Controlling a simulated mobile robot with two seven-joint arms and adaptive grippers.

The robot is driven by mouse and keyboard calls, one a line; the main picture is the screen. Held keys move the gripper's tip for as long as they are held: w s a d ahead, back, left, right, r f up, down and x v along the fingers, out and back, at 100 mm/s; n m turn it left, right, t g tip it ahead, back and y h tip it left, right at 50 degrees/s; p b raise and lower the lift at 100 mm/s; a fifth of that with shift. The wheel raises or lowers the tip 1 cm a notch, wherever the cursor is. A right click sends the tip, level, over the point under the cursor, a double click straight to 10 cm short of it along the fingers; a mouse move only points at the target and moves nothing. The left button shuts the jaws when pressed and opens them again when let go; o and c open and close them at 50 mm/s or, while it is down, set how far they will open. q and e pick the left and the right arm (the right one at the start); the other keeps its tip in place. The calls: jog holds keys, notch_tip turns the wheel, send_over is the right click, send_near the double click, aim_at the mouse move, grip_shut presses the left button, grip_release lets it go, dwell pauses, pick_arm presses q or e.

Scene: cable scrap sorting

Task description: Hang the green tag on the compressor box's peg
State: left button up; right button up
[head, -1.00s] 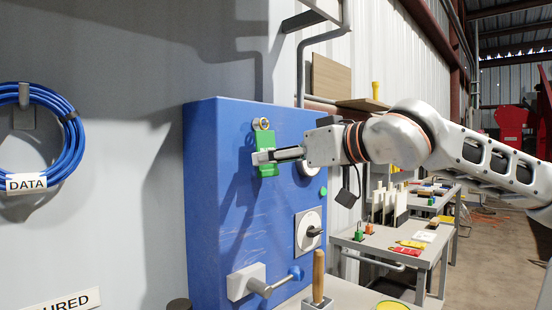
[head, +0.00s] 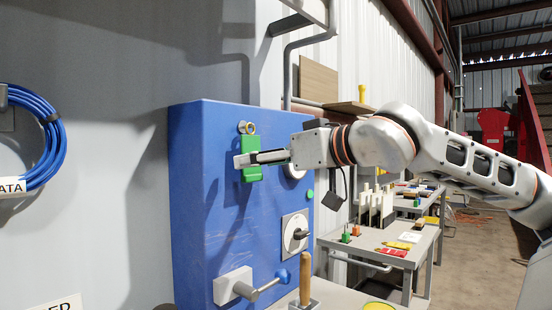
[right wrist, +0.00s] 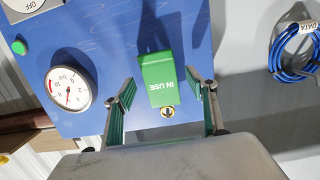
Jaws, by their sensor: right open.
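The green tag (head: 252,173), lettered IN USE, is upright against the front of the blue compressor box (head: 205,200). Its brass eyelet (head: 249,128) is at the top, and the peg seems to show inside it in the right wrist view (right wrist: 167,112); how deep the peg sits is unclear. My right gripper (head: 240,161) is at the tag, its fingers crossing in front of the tag's middle in the head view. In the right wrist view the open fingers stand on either side of the tag (right wrist: 159,72), with gaps. My left gripper is out of view.
The box face also carries a pressure gauge (right wrist: 70,89), a green button (right wrist: 19,47), a rotary switch (head: 295,234) and a lever handle (head: 236,286). A blue DATA cable coil (head: 50,150) hangs on the wall at left. Workbenches (head: 375,238) stand at right.

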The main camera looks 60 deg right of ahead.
jog(key=s+a+r, duration=0.1)
jog(key=s+r, duration=0.1)
jog(key=s, duration=0.9)
jog(key=shift+s, duration=0.35)
jog(key=shift+a, duration=0.1)
